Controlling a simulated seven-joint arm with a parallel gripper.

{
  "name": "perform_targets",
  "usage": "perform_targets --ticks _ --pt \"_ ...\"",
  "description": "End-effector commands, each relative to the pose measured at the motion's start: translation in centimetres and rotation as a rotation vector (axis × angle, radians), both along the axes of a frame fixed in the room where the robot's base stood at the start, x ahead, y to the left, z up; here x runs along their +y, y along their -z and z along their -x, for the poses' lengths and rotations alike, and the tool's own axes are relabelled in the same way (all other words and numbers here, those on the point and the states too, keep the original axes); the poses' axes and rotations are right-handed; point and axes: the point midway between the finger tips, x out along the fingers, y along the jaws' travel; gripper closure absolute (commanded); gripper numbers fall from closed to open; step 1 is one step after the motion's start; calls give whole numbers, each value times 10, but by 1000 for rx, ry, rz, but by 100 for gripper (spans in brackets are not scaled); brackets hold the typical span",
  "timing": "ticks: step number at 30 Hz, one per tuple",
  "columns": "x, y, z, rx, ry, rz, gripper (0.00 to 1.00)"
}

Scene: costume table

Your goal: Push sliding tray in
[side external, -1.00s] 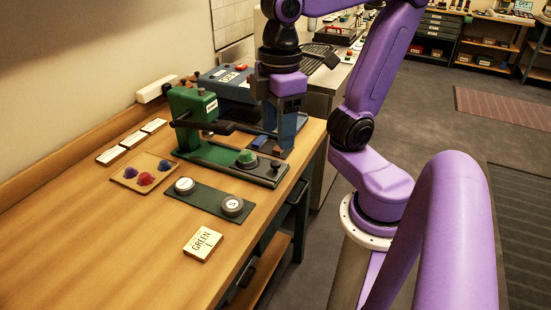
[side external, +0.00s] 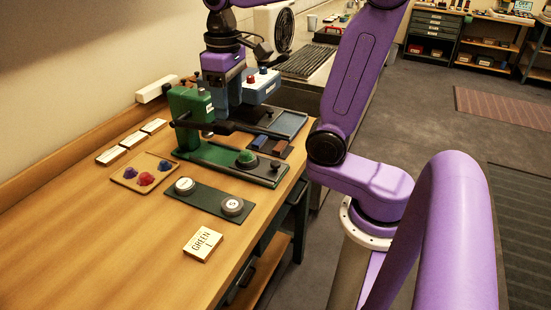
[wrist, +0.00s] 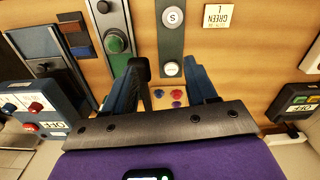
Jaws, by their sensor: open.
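The green press (side external: 192,108) stands on the wooden table with its long green base strip (side external: 225,160) reaching toward the front edge. A green dome (side external: 246,157) sits on that strip and also shows in the wrist view (wrist: 116,43). Behind the press, a flat blue-grey tray (side external: 287,124) lies before the blue machine (side external: 262,87); which part slides is hard to tell. My gripper (wrist: 164,95) is open, its blue fingers spread and nothing held between them. In the side view it is behind the press, its fingertips largely hidden.
A dark plate (side external: 208,200) with two discs lies in front of the press. A wooden dish (side external: 130,177) holds red and purple pieces. A GREEN card (side external: 203,243) lies nearer. Blue and brown blocks (side external: 268,143) lie beside the base strip. The front left tabletop is clear.

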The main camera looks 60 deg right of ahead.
Motion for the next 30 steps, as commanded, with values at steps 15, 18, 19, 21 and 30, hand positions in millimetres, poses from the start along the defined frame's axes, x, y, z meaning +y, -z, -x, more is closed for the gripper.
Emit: perform_targets --ticks 15,18,19,21,30 --pt "-55 1 -13 7 409 0 43" --pt "-68 1 -10 7 489 0 43" --pt "-71 2 -8 8 512 0 43" --pt "-80 2 -4 9 567 -1 43" --pt "-115 4 24 13 797 -3 43"
